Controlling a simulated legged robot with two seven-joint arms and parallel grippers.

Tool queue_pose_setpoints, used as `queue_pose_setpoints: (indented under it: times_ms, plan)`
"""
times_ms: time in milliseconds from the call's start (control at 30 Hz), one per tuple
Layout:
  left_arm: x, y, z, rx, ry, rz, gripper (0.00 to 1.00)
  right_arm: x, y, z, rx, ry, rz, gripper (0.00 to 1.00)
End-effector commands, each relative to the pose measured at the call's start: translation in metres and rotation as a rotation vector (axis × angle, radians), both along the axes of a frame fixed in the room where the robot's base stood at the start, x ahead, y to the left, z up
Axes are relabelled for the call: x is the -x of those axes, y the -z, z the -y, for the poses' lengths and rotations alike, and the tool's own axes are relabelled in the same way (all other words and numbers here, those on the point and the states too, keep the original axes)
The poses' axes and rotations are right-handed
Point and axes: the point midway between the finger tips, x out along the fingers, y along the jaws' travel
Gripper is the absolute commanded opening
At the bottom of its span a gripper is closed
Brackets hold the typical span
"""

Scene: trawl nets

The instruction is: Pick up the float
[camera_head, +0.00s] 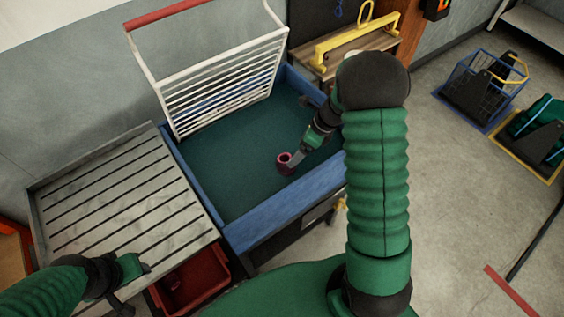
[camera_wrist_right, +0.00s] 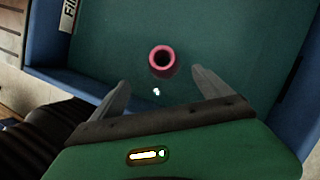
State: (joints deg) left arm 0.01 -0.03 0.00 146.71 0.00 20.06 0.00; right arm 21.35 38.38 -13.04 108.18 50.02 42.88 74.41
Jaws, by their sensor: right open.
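The float is a small pink-red ring or short tube with a dark hole, on the dark green floor of the blue-walled bin.
A white rack with a red bar (camera_head: 222,82) stands at the bin's back left. A slatted metal table (camera_head: 120,205) adjoins the bin's left side. A red tray (camera_head: 192,283) sits below in front. A yellow bar (camera_head: 355,40) is behind. Baskets (camera_head: 484,88) stand at the right.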

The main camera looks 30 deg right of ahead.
Motion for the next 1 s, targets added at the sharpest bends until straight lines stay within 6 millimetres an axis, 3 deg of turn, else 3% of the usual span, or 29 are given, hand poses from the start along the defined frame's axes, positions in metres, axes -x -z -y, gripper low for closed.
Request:
queue_pose_setpoints:
  times_ms: [33,133,367,600,867,1000]
  plan:
    - [0.0,0.003,0.0,0.0,0.0,0.0,0.41,-0.003,0.016,-0.005,-0.003,-0.003,-0.005,0.89]
    - [0.0,0.005,0.0,0.0,0.0,0.0,0.41,-0.01,0.039,-0.012,-0.003,-0.003,-0.005,0.89]
    - [0.0,0.007,0.0,0.0,0.0,0.0,0.41,-0.018,0.064,-0.02,0.0,-0.003,-0.003,0.89]
    - [0.0,0.008,0.0,0.0,0.0,0.0,0.41,-0.03,0.102,-0.029,0.0,-0.004,-0.002,0.89]
    - [0.0,0.008,0.0,0.0,0.0,0.0,0.41,-0.032,0.107,-0.03,0.001,-0.004,0.0,0.89]
    - [0.0,0.008,0.0,0.0,0.0,0.0,0.41,-0.031,0.107,-0.03,0.001,-0.003,0.0,0.72]
